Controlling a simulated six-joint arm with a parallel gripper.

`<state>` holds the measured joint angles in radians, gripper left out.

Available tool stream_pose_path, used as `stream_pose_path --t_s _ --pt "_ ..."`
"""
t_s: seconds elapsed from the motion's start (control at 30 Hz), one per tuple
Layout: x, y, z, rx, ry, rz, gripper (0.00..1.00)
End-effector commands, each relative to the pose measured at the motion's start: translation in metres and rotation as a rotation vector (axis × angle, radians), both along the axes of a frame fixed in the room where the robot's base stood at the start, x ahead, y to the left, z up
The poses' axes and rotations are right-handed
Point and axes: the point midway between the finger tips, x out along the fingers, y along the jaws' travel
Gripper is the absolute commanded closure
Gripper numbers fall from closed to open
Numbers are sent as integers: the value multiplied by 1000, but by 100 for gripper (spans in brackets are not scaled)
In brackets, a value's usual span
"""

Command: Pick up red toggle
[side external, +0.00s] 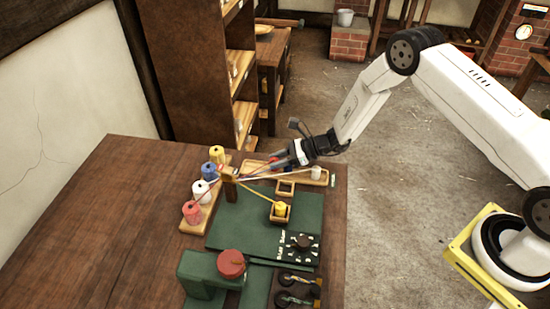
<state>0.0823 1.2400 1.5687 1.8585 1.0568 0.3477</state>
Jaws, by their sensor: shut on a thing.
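My gripper (281,160) is above the back of the work table, tilted down to the left, with its jaws closed. A small red piece, which I take to be the red toggle (276,164), shows at the jaws, mostly hidden by them. A reddish strand runs from the jaws down to a wooden post (229,183). The yellow toggle (280,209) sits in a small wooden holder on the green board. A white toggle (316,172) stands at the right end of the wooden tray (325,181).
Yellow, blue, white and red spools (192,212) stand on a wooden rack at left. The table's left side (90,220) is clear. Strands cross near the post.

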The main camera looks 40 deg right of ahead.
Motion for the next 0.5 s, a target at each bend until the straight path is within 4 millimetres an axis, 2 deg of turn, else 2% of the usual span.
stream_pose_path --t_s 0.17,0.5 --pt "1 0 21 0 -4 0 100" --pt "-33 -6 59 1 -2 -1 100"
